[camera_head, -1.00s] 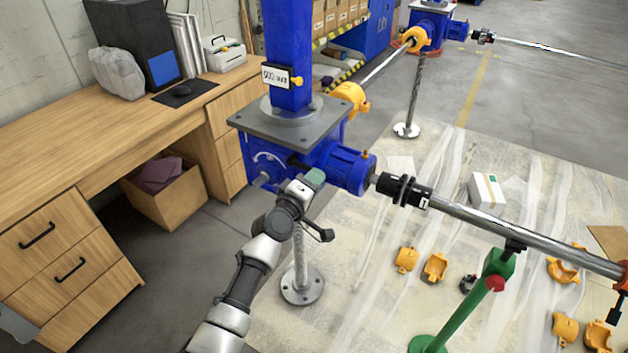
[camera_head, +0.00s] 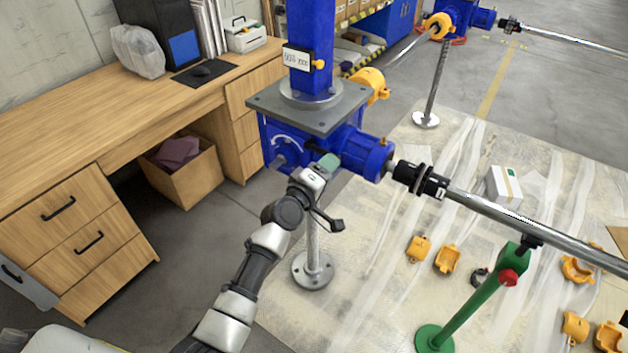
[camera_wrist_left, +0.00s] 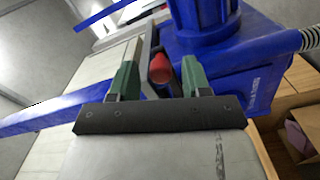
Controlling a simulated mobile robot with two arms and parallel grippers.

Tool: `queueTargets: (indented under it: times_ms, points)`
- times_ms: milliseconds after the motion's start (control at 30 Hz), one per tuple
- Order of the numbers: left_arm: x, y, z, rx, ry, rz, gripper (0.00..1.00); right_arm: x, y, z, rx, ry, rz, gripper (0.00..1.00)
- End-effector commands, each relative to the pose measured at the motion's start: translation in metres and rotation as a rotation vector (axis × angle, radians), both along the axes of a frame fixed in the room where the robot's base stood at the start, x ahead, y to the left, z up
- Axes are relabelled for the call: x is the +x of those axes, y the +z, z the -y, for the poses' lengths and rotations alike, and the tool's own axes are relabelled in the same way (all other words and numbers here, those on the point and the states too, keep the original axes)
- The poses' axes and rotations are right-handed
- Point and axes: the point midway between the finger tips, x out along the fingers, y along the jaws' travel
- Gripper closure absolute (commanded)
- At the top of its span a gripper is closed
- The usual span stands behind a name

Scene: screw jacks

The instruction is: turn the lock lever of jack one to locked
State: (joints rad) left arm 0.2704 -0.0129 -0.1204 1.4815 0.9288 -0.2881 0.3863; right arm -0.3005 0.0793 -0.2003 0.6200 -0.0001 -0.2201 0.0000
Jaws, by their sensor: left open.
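The near blue jack (camera_head: 320,140) stands left of centre in the head view, with a grey top plate (camera_head: 308,106) and a blue column. I cannot read its small label (camera_head: 297,59) for certain. My left gripper (camera_head: 327,164) is at the front of its housing, below the plate. In the left wrist view the open gripper (camera_wrist_left: 160,78) has its green-tipped fingers on either side of a red knob (camera_wrist_left: 161,68), which looks like the end of the lock lever. I cannot tell whether either finger touches it. The head view hides the lever behind the gripper. My right gripper is not in view.
A steel shaft (camera_head: 490,210) runs right from the jack, above a green stand (camera_head: 470,302). Several orange guard pieces (camera_head: 447,259) and a white box (camera_head: 503,185) lie on the floor sheet. A wooden desk (camera_head: 100,120) stands left. A second jack (camera_head: 462,15) is behind.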

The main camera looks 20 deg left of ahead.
Motion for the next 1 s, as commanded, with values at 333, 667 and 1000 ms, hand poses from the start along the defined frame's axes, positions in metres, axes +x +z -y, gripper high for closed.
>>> queueTargets:
  times_ms: [333,667,1000]
  points:
    - [-0.065,-0.001,-0.024,0.002,0.001,0.000,0.52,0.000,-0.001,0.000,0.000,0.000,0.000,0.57]
    - [-0.084,0.001,-0.031,0.002,0.002,0.001,0.52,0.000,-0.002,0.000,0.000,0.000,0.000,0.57]
    - [-0.084,0.001,-0.031,0.001,0.002,0.001,0.52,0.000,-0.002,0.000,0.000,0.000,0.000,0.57]
